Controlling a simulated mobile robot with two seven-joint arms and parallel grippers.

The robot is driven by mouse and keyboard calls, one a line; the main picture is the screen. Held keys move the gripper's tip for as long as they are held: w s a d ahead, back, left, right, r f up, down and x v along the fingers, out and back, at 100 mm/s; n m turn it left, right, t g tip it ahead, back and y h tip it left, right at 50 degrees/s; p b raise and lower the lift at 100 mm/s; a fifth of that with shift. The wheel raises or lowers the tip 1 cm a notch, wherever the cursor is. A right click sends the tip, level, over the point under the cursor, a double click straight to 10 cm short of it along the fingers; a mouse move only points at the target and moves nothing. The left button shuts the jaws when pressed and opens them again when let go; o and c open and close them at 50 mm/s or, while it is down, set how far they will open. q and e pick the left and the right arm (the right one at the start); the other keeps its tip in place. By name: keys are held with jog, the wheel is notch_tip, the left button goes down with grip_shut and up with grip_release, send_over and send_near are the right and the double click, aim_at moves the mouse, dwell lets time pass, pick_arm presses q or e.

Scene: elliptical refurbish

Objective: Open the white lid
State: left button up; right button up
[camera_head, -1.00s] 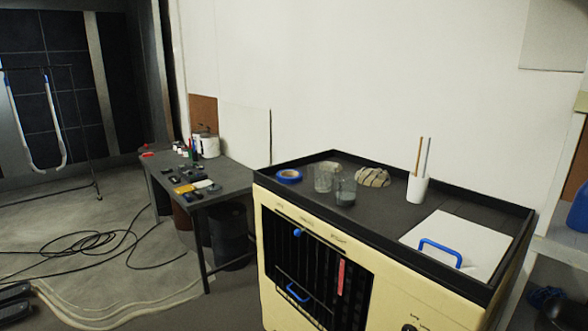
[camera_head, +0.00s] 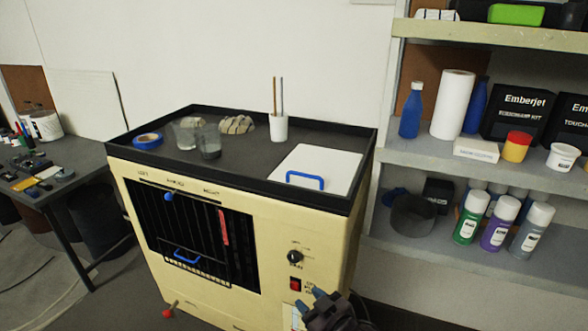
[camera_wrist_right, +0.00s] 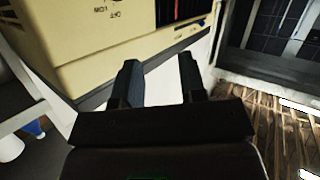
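The white lid (camera_head: 318,168) lies flat and closed on the right part of the cream cabinet's dark top. Its blue handle (camera_head: 305,180) stands up near the lid's front edge. My right gripper (camera_head: 317,298) is low in front of the cabinet's right side, below the lid and well apart from it. In the right wrist view, the two dark fingers of the right gripper (camera_wrist_right: 160,80) are spread with nothing between them. The cream cabinet (camera_wrist_right: 85,40) fills the upper left there. My left gripper is in neither view.
A raised dark rim (camera_head: 290,193) edges the cabinet top. A white cup with two sticks (camera_head: 279,127), glass beakers (camera_head: 208,143) and blue tape (camera_head: 147,140) stand behind and left of the lid. Shelves (camera_head: 470,165) with cans and bottles stand at the right.

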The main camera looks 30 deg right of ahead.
jog(key=w+a+r+n+t+y+b, duration=0.1)
jog(key=w+a+r+n+t+y, duration=0.1)
jog(key=w+a+r+n+y, duration=0.55)
jog(key=w+a+r+n+t+b, duration=0.1)
jog(key=w+a+r+n, duration=0.25)
jog(key=w+r, duration=0.8)
jog(key=w+a+r+n+g+y+b, duration=0.15)
jog(key=a+r+n+g+y, duration=0.3)
jog(key=r+n, duration=0.65)
jog(key=w+a+r+n+g+y+b, duration=0.15)
jog(key=a+r+n+g+y, duration=0.4)
jog(key=n, duration=0.85)
jog(key=n+g+h, duration=0.5)
jog(key=g+h, duration=0.1)
jog(key=h, duration=1.5)
send_near(298, 173)
jog(key=x, duration=0.8)
jog(key=shift+w+d+f+b, duration=0.1)
jog(key=shift+w+d+b, duration=0.1)
jog(key=shift+b, duration=0.15)
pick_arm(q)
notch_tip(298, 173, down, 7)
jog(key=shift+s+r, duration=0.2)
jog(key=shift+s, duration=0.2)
pick_arm(e)
jog(key=shift+a, duration=0.1)
